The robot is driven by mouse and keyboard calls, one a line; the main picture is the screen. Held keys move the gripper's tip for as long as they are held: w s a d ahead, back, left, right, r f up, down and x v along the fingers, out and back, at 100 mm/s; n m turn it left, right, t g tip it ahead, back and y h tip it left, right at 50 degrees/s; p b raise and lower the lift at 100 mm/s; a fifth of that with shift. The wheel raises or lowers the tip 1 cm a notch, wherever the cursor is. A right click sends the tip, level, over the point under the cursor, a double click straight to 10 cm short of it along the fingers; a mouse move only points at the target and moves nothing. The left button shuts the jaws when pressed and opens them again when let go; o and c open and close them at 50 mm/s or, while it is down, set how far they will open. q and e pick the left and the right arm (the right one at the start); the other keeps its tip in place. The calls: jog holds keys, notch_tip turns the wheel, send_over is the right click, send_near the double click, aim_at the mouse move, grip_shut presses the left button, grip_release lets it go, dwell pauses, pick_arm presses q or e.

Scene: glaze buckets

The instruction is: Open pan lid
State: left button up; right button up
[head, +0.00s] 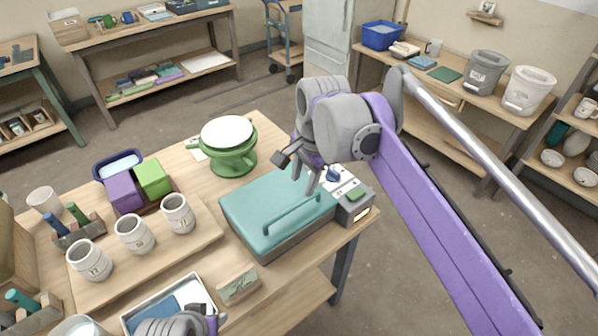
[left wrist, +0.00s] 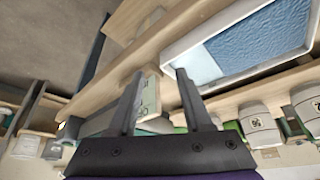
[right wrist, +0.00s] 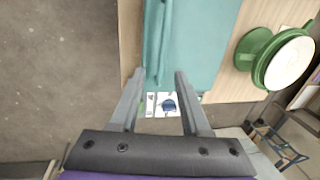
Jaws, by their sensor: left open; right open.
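The pan is a grey rectangular box with a teal lid (head: 262,208), shut, on the wooden table. A long teal bar handle (head: 292,216) runs along the lid's front side; it also shows in the right wrist view (right wrist: 166,35). A control panel with a blue knob (head: 334,173) sits at the pan's right end. My right gripper (head: 298,177) is open and empty, above the lid's right end near the panel. My left gripper (head: 212,322) is at the bottom edge of the head view; in the left wrist view (left wrist: 158,75) it is open and empty.
A green banding wheel (head: 229,158) with a white top stands behind the pan. Several numbered cups stand on a board (head: 205,236) to the left. A white tray with blue contents (head: 205,287) and a small tile block (head: 238,284) lie in front. Floor is clear right of the table.

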aim_at(295, 206)
jog(key=f, duration=0.3)
jog(key=w+a+f, duration=0.1)
jog(key=f, duration=0.2)
jog(key=w+f+b, duration=0.1)
jog(key=f, duration=0.3)
jog(key=shift+a, duration=0.35)
grip_shut()
dwell(1.1)
